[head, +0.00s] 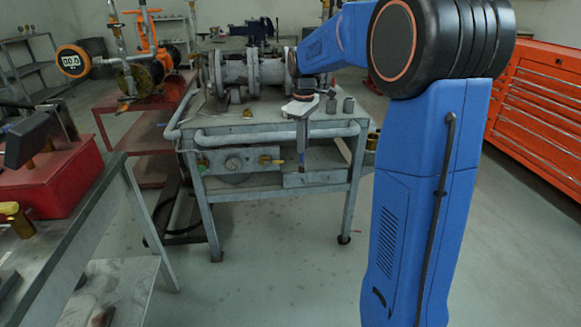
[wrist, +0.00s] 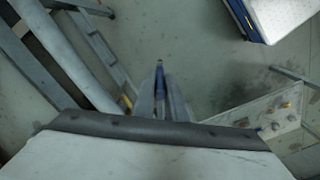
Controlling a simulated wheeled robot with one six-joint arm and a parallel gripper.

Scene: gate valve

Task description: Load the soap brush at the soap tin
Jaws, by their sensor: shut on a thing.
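My gripper (head: 302,148) points straight down in front of the grey bench's right front edge in the head view. In the wrist view my gripper (wrist: 160,90) is shut on a thin dark blue item (wrist: 159,73), which I take to be the soap brush. Its dark tip sticks out past the fingers; its bristles cannot be made out. I cannot pick out the soap tin for sure in either view. Small grey cylinders (head: 348,104) stand on the bench top just right of my gripper.
The grey bench (head: 260,133) carries a large flanged valve (head: 250,72). A red box (head: 65,180) stands on a table at the left. A red tool chest (head: 545,95) is at the right. Floor in front is clear.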

